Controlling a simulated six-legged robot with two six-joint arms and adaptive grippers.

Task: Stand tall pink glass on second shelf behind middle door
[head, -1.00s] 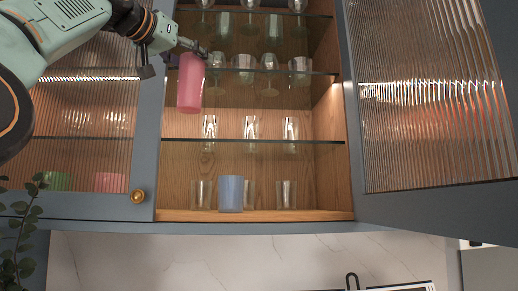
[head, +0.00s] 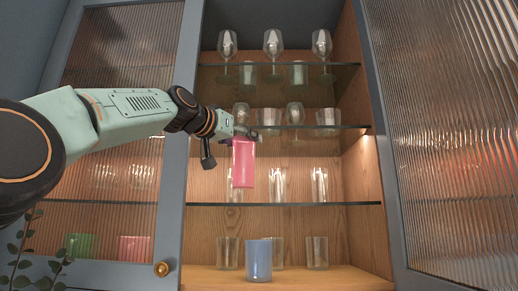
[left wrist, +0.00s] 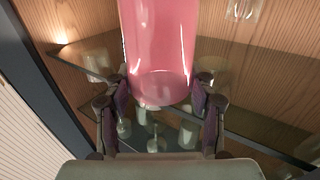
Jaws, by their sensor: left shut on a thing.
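The tall pink glass (head: 243,165) hangs roughly upright under my left gripper (head: 243,136) in the head view, in front of the open middle bay. My left gripper is shut on it near its upper end. In the left wrist view the pink glass (left wrist: 160,45) sits between the two fingers (left wrist: 160,92). In the head view it is above the glass shelf (head: 300,204) that is second from the bottom, and apart from it. It partly covers a clear glass there. The ribbed middle door (head: 450,130) stands open at the right. My right gripper is not in view.
Clear glasses (head: 277,185) (head: 319,185) stand on the second shelf. The bottom board holds a blue tumbler (head: 258,260) and several clear tumblers. Upper shelves hold more glassware. The left door (head: 125,200) is shut, with a brass knob (head: 162,269). A plant is at lower left.

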